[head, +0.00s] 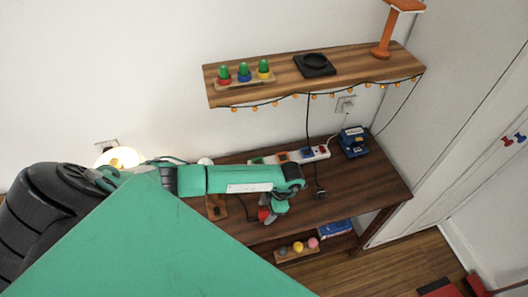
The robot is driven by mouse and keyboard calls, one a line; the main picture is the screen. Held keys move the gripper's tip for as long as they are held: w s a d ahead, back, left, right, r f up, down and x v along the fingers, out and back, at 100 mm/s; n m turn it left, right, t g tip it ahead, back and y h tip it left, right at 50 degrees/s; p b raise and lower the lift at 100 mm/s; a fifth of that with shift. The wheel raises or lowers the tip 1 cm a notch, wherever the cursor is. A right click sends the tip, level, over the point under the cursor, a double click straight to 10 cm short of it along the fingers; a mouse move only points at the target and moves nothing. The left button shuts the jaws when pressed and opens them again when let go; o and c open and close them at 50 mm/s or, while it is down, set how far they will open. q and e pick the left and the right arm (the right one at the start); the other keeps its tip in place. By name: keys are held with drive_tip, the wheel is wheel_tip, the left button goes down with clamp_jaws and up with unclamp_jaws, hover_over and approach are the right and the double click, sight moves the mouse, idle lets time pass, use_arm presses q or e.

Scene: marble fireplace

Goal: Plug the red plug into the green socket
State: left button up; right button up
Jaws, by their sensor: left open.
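A white power strip (323,153) lies along the back of the brown wooden table, with coloured sockets. The green socket (256,160) is at its left end, partly behind my left arm. An orange-red socket (283,157) is beside it, and a blue plug (308,151) sits further right. My left gripper (267,211) is open, pointing down over the table's front part. A small red thing, seemingly the red plug (264,215), shows at its fingertips; I cannot tell whether it touches them. My right gripper is not in view.
A blue box-like device (353,141) stands at the table's back right. A dark cord ends in a black plug (319,193). A wooden shelf (285,77) with string lights hangs above. The table's right part (370,185) is clear. A lit lamp (119,157) is at left.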

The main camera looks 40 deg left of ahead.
use_arm(q)
drive_tip(key=x, duration=0.3)
drive_tip(key=shift+w+b, duration=0.15)
drive_tip(key=shift+b, duration=0.25)
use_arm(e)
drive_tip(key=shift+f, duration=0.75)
use_arm(q)
drive_tip(key=c, duration=1)
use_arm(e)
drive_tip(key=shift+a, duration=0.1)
use_arm(q)
drive_tip(key=shift+r, duration=0.1)
wheel_tip(320, 180, up, 12)
drive_tip(key=p, duration=0.9)
wheel_tip(320, 180, up, 7)
hover_over(264, 213)
drive_tip(key=shift+r+b, duration=0.4)
drive_tip(key=shift+r, duration=0.05)
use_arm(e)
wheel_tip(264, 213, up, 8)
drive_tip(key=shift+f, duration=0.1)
